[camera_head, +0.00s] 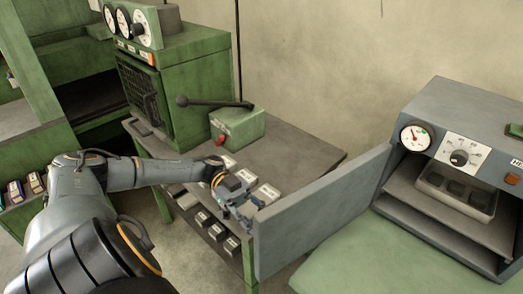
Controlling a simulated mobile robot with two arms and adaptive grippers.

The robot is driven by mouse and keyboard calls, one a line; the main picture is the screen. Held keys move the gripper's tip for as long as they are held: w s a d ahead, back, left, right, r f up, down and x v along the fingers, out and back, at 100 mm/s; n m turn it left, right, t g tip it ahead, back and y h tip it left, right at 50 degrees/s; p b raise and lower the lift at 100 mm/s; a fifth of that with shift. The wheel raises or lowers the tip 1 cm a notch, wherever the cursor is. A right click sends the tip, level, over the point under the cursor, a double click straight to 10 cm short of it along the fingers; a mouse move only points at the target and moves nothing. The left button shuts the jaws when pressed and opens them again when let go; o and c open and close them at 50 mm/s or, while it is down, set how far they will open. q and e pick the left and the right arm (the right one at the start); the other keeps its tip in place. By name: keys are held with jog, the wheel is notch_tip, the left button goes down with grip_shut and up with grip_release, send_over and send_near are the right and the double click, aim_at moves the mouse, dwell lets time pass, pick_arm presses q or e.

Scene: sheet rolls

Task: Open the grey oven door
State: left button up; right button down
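The grey oven (460,115) stands at the right on a green surface. Its grey door (325,215) is swung wide open to the left, hinged at the oven's left side, and the interior is exposed. A tray (430,182) with dark compartments sits inside. My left gripper (247,208) is at the door's free left edge, on its far side. Its fingertips are small and partly hidden by the door, so I cannot tell whether they touch or grip it. My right gripper is not in view.
A green machine (195,95) with gauges and a black lever (215,102) stands at the back left. A grey table (290,150) with several labelled blocks is behind my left gripper. Green surface (385,260) in front of the oven is clear.

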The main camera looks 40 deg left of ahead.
pick_arm(q)
jog(key=w+a, duration=0.1)
jog(key=a, duration=1.1)
jog(key=shift+w, duration=0.3)
jog(key=shift+s, duration=0.1)
